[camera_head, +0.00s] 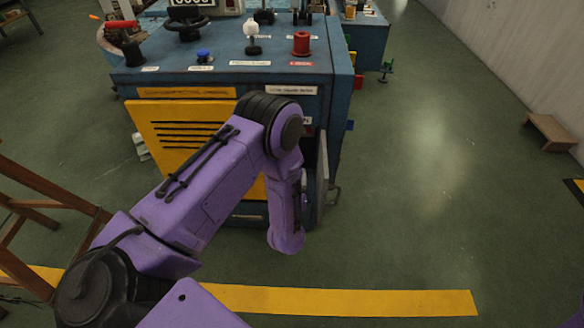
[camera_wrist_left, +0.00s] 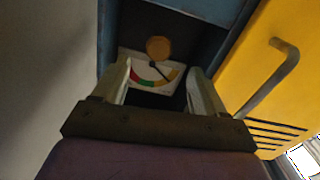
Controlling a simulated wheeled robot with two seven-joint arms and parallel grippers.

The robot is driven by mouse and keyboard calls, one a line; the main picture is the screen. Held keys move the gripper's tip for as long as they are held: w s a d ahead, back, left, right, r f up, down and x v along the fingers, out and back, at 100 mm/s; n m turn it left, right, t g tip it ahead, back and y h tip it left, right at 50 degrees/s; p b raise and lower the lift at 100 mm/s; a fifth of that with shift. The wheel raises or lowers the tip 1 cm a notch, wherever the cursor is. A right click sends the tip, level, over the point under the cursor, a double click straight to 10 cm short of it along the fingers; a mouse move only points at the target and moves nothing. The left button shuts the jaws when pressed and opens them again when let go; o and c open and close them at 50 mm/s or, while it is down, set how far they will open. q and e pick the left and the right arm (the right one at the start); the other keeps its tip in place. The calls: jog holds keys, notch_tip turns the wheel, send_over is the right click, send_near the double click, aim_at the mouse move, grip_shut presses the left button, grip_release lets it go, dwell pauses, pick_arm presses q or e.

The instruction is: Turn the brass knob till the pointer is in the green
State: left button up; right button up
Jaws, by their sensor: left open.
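The brass knob (camera_wrist_left: 158,47) is round and shows in the left wrist view, just above a white gauge plate (camera_wrist_left: 128,56). The gauge has a red, green and yellow arc (camera_wrist_left: 149,83). A dark pointer (camera_wrist_left: 162,72) slants to the lower right, seemingly toward the yellow part. My left gripper (camera_wrist_left: 160,66) is open, its fingers on either side of the gauge, with the knob just beyond the tips; no contact shows. In the head view my purple left arm hides the knob, gauge and gripper. My right gripper is not in view.
A blue cabinet (camera_head: 345,85) has a yellow slatted panel (camera_head: 165,125) with a bar handle (camera_wrist_left: 268,85) beside the gauge. A grey door (camera_head: 322,178) stands out at its right. Controls, including a red knob (camera_head: 301,43), stand on top.

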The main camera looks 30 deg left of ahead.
pick_arm(q)
jog(key=x, duration=0.3)
jog(key=b+x, duration=0.1)
jog(key=x, duration=0.6)
jog(key=shift+w+a+r, duration=0.1)
jog(key=shift+w+r, duration=0.15)
jog(key=shift+r, duration=0.1)
jog(key=c, duration=1)
